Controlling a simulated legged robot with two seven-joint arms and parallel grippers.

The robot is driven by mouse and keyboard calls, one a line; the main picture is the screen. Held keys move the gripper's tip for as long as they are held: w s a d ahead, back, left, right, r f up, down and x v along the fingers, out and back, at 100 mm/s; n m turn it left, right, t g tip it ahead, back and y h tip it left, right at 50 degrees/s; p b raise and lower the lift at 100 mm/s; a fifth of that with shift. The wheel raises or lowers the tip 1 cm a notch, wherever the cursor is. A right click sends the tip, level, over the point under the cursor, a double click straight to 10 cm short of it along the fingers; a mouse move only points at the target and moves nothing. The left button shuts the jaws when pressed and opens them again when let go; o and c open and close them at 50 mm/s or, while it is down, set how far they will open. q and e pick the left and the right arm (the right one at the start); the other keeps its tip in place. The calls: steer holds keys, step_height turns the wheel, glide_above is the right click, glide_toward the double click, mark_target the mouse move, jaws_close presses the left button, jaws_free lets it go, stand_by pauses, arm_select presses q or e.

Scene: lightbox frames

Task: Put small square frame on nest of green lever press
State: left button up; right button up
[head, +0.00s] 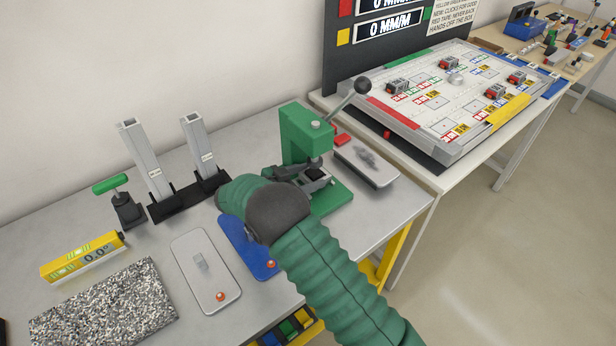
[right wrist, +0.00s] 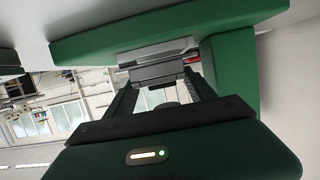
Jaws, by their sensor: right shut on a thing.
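The green lever press (head: 304,132) stands at the right end of the grey bench, its lever with a black knob (head: 362,85) raised. My right gripper (head: 314,178) is at the front of the press, under its head. In the right wrist view my right gripper (right wrist: 158,78) is shut on a small grey piece (right wrist: 156,72), which seems to be the small square frame, seen edge-on. A silver block (right wrist: 155,52) on the press lies just beyond it; I cannot tell if they touch. The nest is mostly hidden by my gripper. My left gripper is not in view.
A blue plate (head: 247,248) lies beside my right arm. A grey plate (head: 206,270), a speckled mat (head: 105,308), a yellow level (head: 83,258), two upright grey posts (head: 147,160) and a green-handled tool (head: 123,205) occupy the left. A silver box (head: 367,165) sits right of the press.

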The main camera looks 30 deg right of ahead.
steer(key=shift+f, duration=0.2)
steer(key=shift+f, duration=0.4)
steer(key=o, duration=1.7)
